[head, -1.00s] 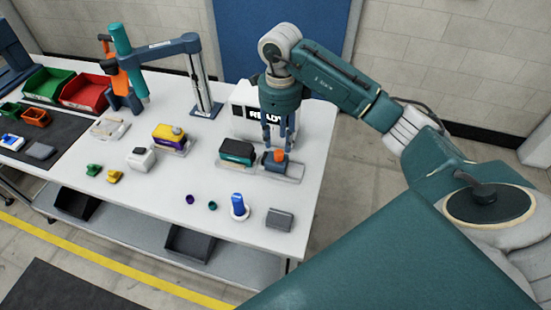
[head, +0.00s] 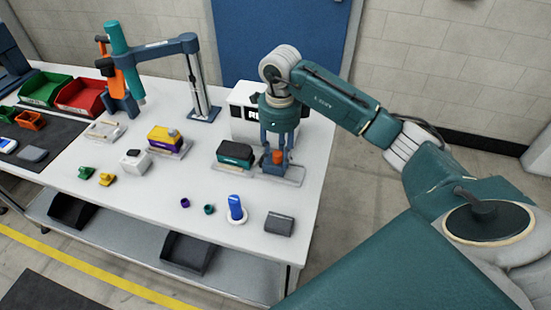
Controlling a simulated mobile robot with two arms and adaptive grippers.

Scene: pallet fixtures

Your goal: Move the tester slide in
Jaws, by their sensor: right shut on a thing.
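The tester (head: 245,100) is a white box with a dark display, partly hidden behind my right gripper. The slide, a light grey plate (head: 291,177), lies on the table in front of it. On the plate are a teal and black block (head: 235,153) at the left and a dark blue block with an orange knob (head: 278,157) at the right. My right gripper (head: 277,148) points down from above and is shut on the orange knob. Its fingers hide part of the knob and block. My left gripper is out of view.
A purple and yellow block sits on another plate (head: 184,151) to the left. A blue bottle (head: 236,207), a grey box (head: 279,223) and small rings stand in front. A post stand (head: 205,110) rises at the back. The table's right edge is close.

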